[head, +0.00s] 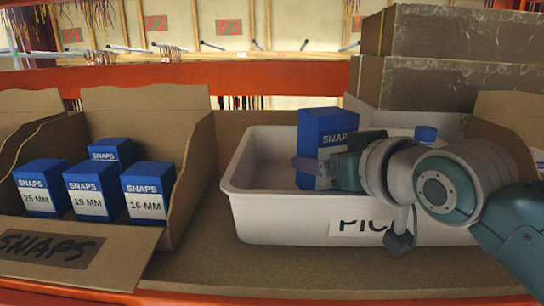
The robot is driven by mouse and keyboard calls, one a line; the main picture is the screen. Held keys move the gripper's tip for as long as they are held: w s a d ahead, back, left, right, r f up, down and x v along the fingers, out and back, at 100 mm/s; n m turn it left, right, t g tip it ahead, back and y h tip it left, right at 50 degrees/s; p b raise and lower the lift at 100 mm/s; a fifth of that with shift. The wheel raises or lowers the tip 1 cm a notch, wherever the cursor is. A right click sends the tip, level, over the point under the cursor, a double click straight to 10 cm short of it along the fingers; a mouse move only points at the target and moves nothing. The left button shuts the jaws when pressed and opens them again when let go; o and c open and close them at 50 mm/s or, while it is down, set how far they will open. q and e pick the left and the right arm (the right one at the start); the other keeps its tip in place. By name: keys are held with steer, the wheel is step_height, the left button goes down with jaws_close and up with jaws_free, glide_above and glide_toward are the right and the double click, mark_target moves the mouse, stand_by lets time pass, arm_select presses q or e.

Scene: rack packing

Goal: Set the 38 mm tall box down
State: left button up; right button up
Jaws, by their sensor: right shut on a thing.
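A tall blue and white SNAPS box (324,124) stands about upright inside the white tote (285,219), near its middle. Its lower label is partly hidden by my gripper, so I cannot read a size on it. My right gripper (318,166) reaches in from the right over the tote and is shut on this box. I cannot tell whether the box's bottom touches the tote floor; the front wall hides it. My left gripper is not in view.
An open cardboard bin (190,228) at left holds several SNAPS boxes, including a 16 MM box (148,192). Another blue item (426,134) shows behind my right arm. Cardboard cartons (455,35) are stacked at back right. The tote's left part looks empty.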

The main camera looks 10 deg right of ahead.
steer(key=shift+f, duration=0.5)
steer(key=o, duration=1.5)
steer(key=shift+f, duration=0.25)
steer(key=shift+r, duration=0.75)
steer(key=b+v, duration=0.1)
steer(key=v, duration=0.9)
steer(key=shift+s+d+r, duration=0.1)
steer(key=shift+s+r, duration=0.1)
steer(key=shift+s, duration=0.15)
steer(key=shift+s+r, duration=0.3)
steer(key=shift+s, duration=0.3)
